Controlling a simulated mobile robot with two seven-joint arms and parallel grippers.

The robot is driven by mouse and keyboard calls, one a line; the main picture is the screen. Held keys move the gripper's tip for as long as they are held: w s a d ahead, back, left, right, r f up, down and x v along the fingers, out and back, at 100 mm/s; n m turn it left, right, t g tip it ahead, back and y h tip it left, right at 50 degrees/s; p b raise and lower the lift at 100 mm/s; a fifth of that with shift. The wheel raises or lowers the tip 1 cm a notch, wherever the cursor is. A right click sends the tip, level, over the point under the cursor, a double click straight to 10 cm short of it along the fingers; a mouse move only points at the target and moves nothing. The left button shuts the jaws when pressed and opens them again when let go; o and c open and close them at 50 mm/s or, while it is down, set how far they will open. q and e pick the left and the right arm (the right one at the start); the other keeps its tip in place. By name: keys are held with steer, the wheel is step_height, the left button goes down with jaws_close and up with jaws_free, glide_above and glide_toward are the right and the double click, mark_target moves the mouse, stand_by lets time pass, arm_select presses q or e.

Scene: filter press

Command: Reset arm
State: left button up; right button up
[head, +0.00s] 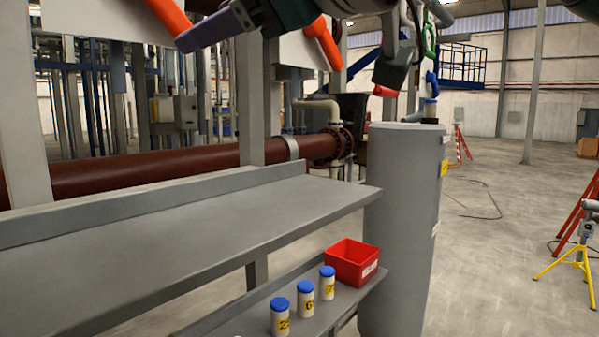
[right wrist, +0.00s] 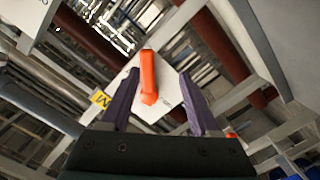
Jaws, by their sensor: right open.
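My right gripper (head: 205,32) is high in the head view, in front of the white panels; one purple finger shows clearly there. In the right wrist view both purple fingers of the right gripper (right wrist: 159,73) are apart, with nothing held between them. An orange handle (right wrist: 148,78) on a white panel shows beyond and between the fingertips; I cannot tell the gap to it. In the head view one orange handle (head: 169,15) is just above the purple fingertip, and another orange handle (head: 323,43) is to the right. My left gripper is not in view.
A grey shelf (head: 170,235) spans the left foreground. Several blue-capped jars (head: 305,300) and a red bin (head: 351,262) stand on a lower shelf. A grey cylinder (head: 403,220) stands beside them. Open floor (head: 490,270) lies to the right, with a yellow tripod stand (head: 568,262).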

steer(key=s+d+f+m+g+h+p, duration=0.1)
steer(key=s+d+f+m+h+p, duration=0.35)
steer(key=f, duration=0.45)
steer(key=s+d+f+m+g+h+p, duration=0.1)
steer(key=s+d+f+m+h, duration=0.25)
steer(key=d+f+m, duration=0.45)
steer(key=s+d+f+m+g+h+p, duration=0.1)
steer(key=s+d+f+g, duration=0.1)
steer(key=s, duration=0.4)
steer(key=s+d+f+m+g+h+p, duration=0.1)
steer(key=s+d+f+g+h, duration=0.1)
steer(key=s+d+f, duration=0.3)
steer(key=s+d+f+m+g+h+p, duration=0.1)
steer(key=s+d+f+g, duration=0.1)
steer(key=s+d, duration=0.4)
steer(key=shift+s+d+f+h, duration=0.15)
steer(key=shift+s+f+h, duration=0.25)
steer(key=shift+s+f, duration=0.4)
